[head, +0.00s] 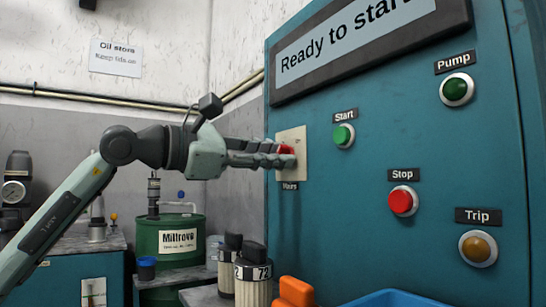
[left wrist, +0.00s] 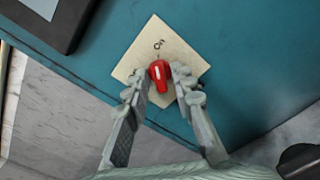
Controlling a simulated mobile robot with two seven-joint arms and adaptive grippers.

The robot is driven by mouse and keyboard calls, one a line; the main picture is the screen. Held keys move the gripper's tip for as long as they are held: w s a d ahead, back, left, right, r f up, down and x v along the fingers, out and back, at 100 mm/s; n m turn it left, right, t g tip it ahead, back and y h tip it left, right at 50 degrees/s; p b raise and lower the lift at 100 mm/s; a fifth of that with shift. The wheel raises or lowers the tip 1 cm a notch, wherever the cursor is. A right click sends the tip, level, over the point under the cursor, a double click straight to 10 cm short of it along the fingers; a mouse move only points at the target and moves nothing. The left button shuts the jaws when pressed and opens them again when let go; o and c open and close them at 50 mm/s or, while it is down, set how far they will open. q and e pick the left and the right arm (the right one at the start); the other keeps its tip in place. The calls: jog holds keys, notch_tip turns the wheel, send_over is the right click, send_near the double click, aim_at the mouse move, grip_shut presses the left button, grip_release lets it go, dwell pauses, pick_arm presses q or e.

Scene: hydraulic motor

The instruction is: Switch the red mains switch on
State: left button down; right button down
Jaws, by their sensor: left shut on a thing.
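The red mains switch (head: 287,150) sits on a cream plate (head: 291,170) at the left edge of the teal control panel, above a dark label. In the left wrist view the red switch knob (left wrist: 160,77) lies between my fingertips, and the word "On" shows on the plate (left wrist: 144,52) beyond it. The knob's white line points mostly away from that word, toward my palm. My left gripper (head: 281,157) is at the switch, shut on the red knob. Its fingers partly hide the knob in the head view. My right gripper is not in view.
The panel (head: 380,150) carries a green Start button (head: 343,135), a red Stop button (head: 403,201), a Pump light (head: 457,90) and a Trip light (head: 478,248). Its display (head: 345,40) reads "Ready to start". A green drum (head: 168,245) and a blue bin (head: 395,299) stand lower down.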

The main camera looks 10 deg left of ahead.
pick_arm(q)
jog(key=shift+m, duration=0.7)
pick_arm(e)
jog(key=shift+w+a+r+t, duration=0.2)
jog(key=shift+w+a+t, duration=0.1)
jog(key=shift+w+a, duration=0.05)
pick_arm(q)
jog(key=c, duration=1.6)
grip_release()
jog(key=shift+a, duration=0.1)
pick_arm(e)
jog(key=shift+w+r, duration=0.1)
pick_arm(q)
jog(key=v, duration=1.2)
